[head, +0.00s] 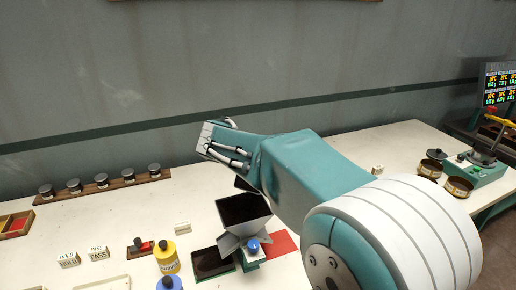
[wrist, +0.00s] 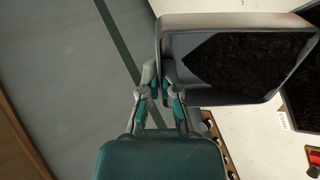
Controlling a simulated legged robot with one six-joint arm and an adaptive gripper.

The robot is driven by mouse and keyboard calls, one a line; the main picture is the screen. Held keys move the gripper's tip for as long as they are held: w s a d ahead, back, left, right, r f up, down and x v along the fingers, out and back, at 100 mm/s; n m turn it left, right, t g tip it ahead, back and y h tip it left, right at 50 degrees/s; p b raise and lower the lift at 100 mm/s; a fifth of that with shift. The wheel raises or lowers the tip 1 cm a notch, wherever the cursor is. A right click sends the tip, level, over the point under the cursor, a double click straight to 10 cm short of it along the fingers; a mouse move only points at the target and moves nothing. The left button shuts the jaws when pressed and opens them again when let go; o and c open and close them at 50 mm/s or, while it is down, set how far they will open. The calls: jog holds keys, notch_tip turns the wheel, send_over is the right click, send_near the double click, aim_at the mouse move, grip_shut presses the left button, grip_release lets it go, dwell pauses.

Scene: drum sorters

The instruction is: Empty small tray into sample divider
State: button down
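My gripper (wrist: 158,80) is shut on the left rim of a small grey tray (wrist: 225,21) in the wrist view. Dark granular material lies inside, mostly toward the tray's right side, with part of the floor bare. In the head view my gripper (head: 226,145) is up above the bench, and my arm hides most of the tray. The sample divider (head: 232,244) stands below and to the right of the gripper, with a wide dark hopper on top and a blue knob in front.
A dark pan (head: 212,263) sits at the divider's left, and a red mat (head: 281,243) at its right. Yellow bottle (head: 166,257), HOLD block (head: 69,260) and PASS block (head: 99,253) stand left. A weight rack (head: 103,186) lies near the wall. Bench behind the divider is clear.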

jog(key=shift+s+r+t+h, duration=0.55)
jog(key=shift+s+t, duration=0.2)
jog(key=shift+t, duration=0.15)
jog(key=shift+s+a+r+t+h, duration=0.25)
jog(key=shift+s+a+t, duration=0.1)
jog(key=shift+s+t, duration=0.15)
jog(key=s+a+t+h, duration=0.4)
jog(key=s+t, duration=0.2)
jog(key=s, duration=0.1)
jog(key=w+d+g+y, duration=0.1)
jog(key=w+g, duration=0.1)
jog(key=w, duration=0.1)
jog(key=w+d+g+y, duration=0.2)
jog(key=w+g, duration=0.1)
jog(key=w+d+g+y, duration=0.2)
jog(key=w, duration=0.1)
jog(key=shift+f+g, duration=0.3)
jog(key=shift+f, duration=0.05)
jog(key=shift+w+d+f+g+y, duration=0.1)
jog(key=shift+w+d+g+y, duration=0.25)
jog(key=shift+g, duration=0.3)
jog(key=shift+w+d+f+g+y, duration=0.15)
jog(key=shift+w+g+y, duration=0.2)
jog(key=shift+w+g, duration=0.25)
jog(key=w+d+f+g+y, duration=0.5)
jog(key=w+f+g, duration=0.3)
jog(key=f, duration=0.1)
jog(key=shift+w+f, duration=0.2)
jog(key=shift+f, duration=0.05)
